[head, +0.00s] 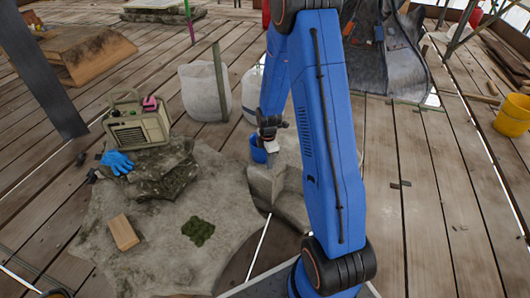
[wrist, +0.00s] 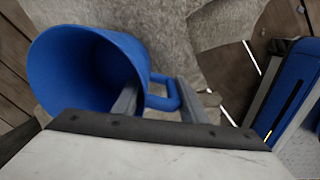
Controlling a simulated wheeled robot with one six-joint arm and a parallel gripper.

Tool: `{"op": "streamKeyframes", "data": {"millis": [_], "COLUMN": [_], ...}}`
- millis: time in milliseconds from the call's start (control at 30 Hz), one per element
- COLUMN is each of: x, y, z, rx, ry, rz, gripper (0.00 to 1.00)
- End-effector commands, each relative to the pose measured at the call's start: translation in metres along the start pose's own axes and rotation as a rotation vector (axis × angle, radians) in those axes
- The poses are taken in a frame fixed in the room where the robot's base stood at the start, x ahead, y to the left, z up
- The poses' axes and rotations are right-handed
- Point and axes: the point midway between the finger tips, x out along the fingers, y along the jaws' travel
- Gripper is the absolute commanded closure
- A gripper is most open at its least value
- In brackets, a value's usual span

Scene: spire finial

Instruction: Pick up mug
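The blue mug (head: 257,150) shows in the head view just below and left of my gripper (head: 267,138), partly hidden by it. In the wrist view the mug (wrist: 85,65) is large at the left, its open mouth facing the camera and its handle to the right. My gripper (wrist: 158,95) is open there, with its two grey fingers apart. The handle (wrist: 172,92) lies between them in the picture. The left finger overlaps the mug's rim and the right one is close beside the handle. I cannot tell whether either finger touches the mug.
A radio (head: 137,122) and blue glove (head: 117,162) rest on stones at left. Plank floor at right is mostly clear.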

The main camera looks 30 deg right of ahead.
Motion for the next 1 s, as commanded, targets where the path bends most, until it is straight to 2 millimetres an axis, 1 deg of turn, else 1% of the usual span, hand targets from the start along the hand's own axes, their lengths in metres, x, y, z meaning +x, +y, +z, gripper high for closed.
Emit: {"op": "streamKeyframes", "data": {"millis": [267,467,667,1000], "x": [0.000,-0.004,-0.013,-0.042], "y": [0.000,0.000,0.001,0.003], "z": [0.000,0.000,0.000,0.000], "rx": [0.000,0.000,0.000,0.000], "ry": [0.000,0.000,0.000,0.000], "rz": [-0.001,0.000,0.002,0.002], "gripper": [0.93,0.94,0.94,0.94]}}
